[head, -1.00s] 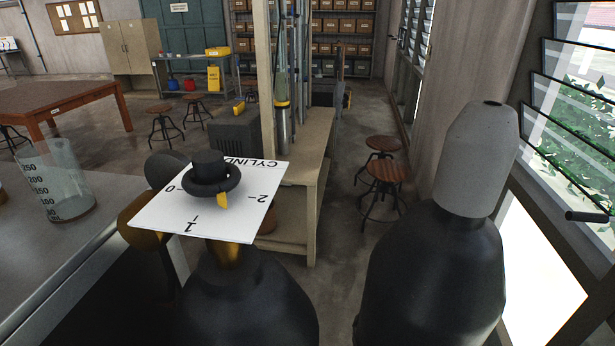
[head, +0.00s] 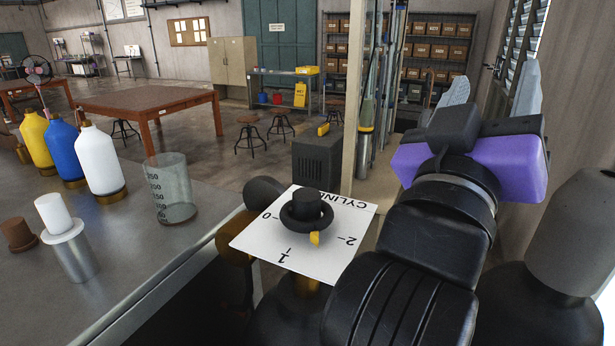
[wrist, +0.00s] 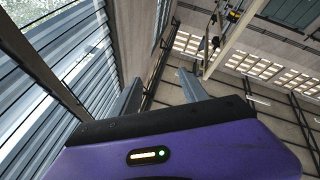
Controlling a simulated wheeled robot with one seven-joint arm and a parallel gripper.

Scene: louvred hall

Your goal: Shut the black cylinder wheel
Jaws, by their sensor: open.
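The black cylinder wheel (head: 306,212) is a round rimmed knob with a raised hub, set over a white card (head: 259,241) marked 0, 1 and 2 and partly lettered "CYLIN". Its yellow pointer (head: 315,238) lies between the 1 and the 2. My gripper (head: 494,84), with a purple body and grey fingers, is raised to the right of the wheel, fingers pointing up and apart. In the wrist view my gripper (wrist: 158,84) is open and empty, facing the louvres and ceiling; the wheel is not in that view.
A grey bench (head: 135,245) at left holds a glass beaker (head: 171,190), several bottles and a metal cylinder with a white top. A dark gas cylinder with a grey cap (head: 575,240) stands at right, partly behind my arm. A post rises behind the card.

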